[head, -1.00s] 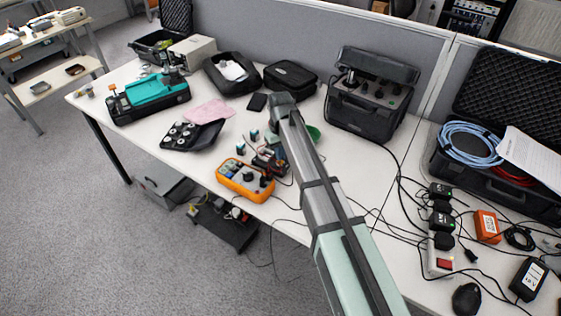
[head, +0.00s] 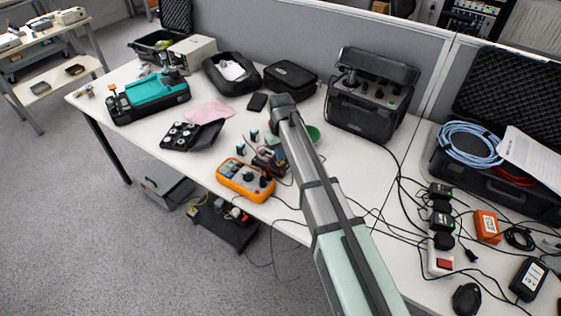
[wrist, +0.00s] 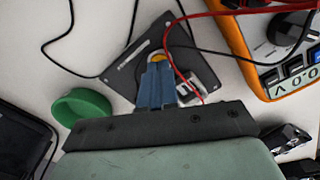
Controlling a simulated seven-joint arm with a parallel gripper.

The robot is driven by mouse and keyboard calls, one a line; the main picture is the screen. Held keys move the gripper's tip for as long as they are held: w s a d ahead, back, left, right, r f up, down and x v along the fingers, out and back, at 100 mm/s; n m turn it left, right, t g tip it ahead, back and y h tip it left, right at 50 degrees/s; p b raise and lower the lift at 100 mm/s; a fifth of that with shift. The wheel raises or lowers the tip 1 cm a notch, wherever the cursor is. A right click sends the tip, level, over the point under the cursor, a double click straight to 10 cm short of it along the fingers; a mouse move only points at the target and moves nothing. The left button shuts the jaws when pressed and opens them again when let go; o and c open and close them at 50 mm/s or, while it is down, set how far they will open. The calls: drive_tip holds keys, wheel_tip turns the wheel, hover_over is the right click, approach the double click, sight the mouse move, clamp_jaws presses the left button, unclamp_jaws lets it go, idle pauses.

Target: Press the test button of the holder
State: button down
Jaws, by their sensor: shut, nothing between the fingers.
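In the wrist view, a dark square plate (wrist: 121,72) lies on the white table, with a round fitting showing yellow (wrist: 158,57) and a small pale block with wires beside it. I take this for the holder; I cannot make out its test button. My gripper (wrist: 156,75) has its blue fingers together and empty, over the plate, with their tips in line with the yellow part. They hide part of the plate, and I cannot tell whether they touch it. In the head view my arm hides the fingertips.
An orange multimeter (head: 245,180) lies close by, with red and black leads running near the plate. A green round dish (wrist: 84,106) sits on the other side. A black case with knobs (head: 372,103) stands behind. Cables cross the table's right part.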

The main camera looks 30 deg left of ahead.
drive_tip(key=shift+f, duration=0.55)
idle(0.4)
drive_tip(key=shift+r, duration=3.5)
